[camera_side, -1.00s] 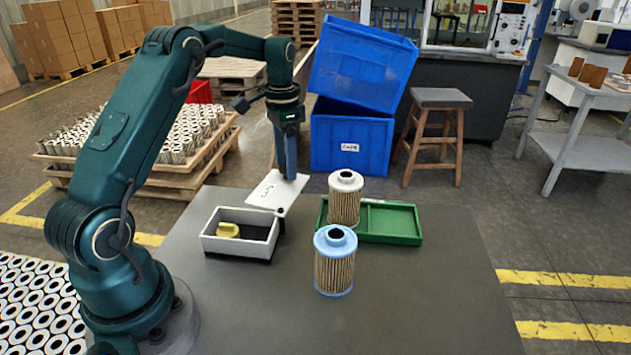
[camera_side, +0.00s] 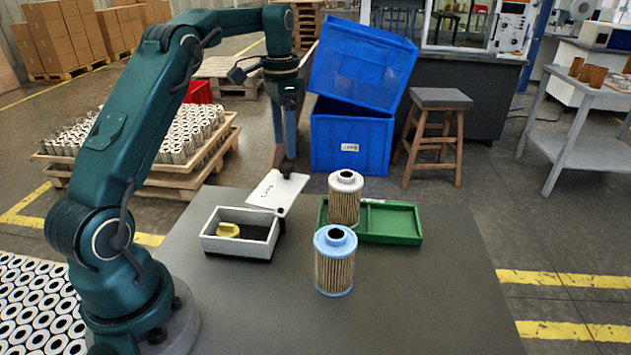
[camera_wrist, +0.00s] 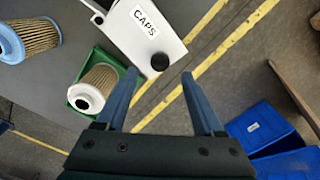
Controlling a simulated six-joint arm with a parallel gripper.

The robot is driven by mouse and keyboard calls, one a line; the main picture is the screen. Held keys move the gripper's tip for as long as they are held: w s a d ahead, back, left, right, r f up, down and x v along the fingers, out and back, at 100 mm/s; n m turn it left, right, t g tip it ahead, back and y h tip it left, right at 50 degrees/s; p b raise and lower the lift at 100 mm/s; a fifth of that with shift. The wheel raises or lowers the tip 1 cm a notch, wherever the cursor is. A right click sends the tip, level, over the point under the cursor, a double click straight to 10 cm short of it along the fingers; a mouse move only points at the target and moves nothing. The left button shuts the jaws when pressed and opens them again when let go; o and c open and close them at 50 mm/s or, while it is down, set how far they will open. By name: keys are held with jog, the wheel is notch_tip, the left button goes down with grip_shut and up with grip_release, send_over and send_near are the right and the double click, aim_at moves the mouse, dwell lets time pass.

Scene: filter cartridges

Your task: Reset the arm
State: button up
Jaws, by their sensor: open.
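My gripper (camera_side: 285,132) is open and empty, raised above the far edge of the dark table. It also shows in the wrist view (camera_wrist: 160,88), its two blue fingers spread apart. Below it is a white lid (camera_side: 277,193) with a dark knob, marked CAPS in the wrist view (camera_wrist: 148,28). The lid stands open at the back of a white box (camera_side: 240,247). A yellow piece (camera_side: 228,230) lies in the box. A white-capped filter cartridge (camera_side: 345,200) stands in the left part of a green tray (camera_side: 392,222). A blue-capped cartridge (camera_side: 334,262) stands on the table.
The table (camera_side: 400,300) is clear at its front and right. Behind it are a blue crate (camera_side: 350,145) with a tilted blue crate on it (camera_side: 362,65), a stool (camera_side: 440,100) and a pallet of cartridges (camera_side: 150,180).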

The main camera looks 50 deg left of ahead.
jog(key=s+d+r+m+t, duration=0.2)
jog(key=s+d+r+t, duration=0.35)
jog(key=d+r, duration=0.7)
jog(key=s+d+f+n, duration=0.4)
jog(key=s+d+f, duration=0.2)
jog(key=s+f, duration=0.3)
jog(key=s, duration=0.3)
jog(key=shift+s+d, duration=0.15)
jog(key=shift+s, duration=0.1)
